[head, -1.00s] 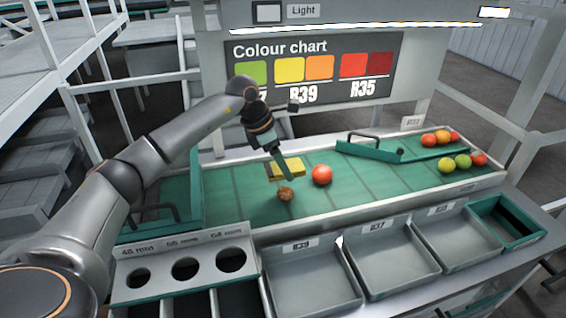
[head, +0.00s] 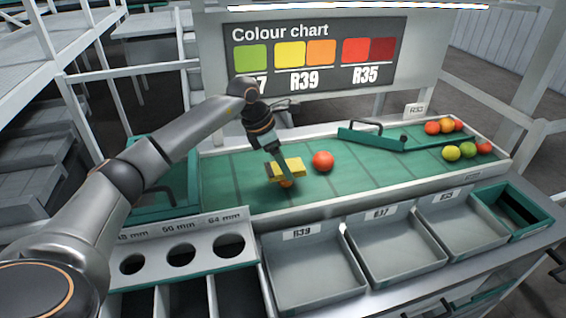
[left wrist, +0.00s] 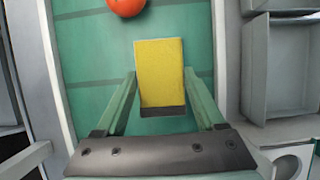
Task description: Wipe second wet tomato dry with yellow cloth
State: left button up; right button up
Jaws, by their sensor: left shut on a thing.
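My left gripper (head: 283,163) points down over the green belt (head: 245,190) and is shut on the yellow cloth (head: 291,166). In the left wrist view the cloth (left wrist: 160,72) is a yellow block between the two green fingers. My right gripper is not in view.
Several tomatoes lie at the belt's right end beyond a green diverter bar (head: 372,138). Grey bins (head: 312,309) line the front, with a sizing plate (head: 208,262) with round holes at left. The belt between the red tomato and the diverter is clear.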

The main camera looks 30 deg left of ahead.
pick_arm(q)
jog(key=shift+f+b, duration=0.3)
jog(key=shift+f, duration=0.1)
dwell(0.4)
jog(key=shift+w+d, duration=0.1)
jog(key=shift+w+d+p, duration=0.3)
jog(key=shift+w+d, duration=0.35)
jog(key=shift+s+a+f, duration=0.15)
jog(key=shift+s+a, duration=1.3)
jog(key=shift+s, duration=0.3)
jog(key=shift+w+d+p, duration=0.35)
jog(key=shift+w+d, duration=1.15)
jog(key=shift+w, duration=0.15)
jog(key=shift+s+a, duration=0.1)
jog(key=shift+a, duration=0.05)
jog(key=shift+s+a, duration=1.35)
jog(key=shift+s, duration=0.2)
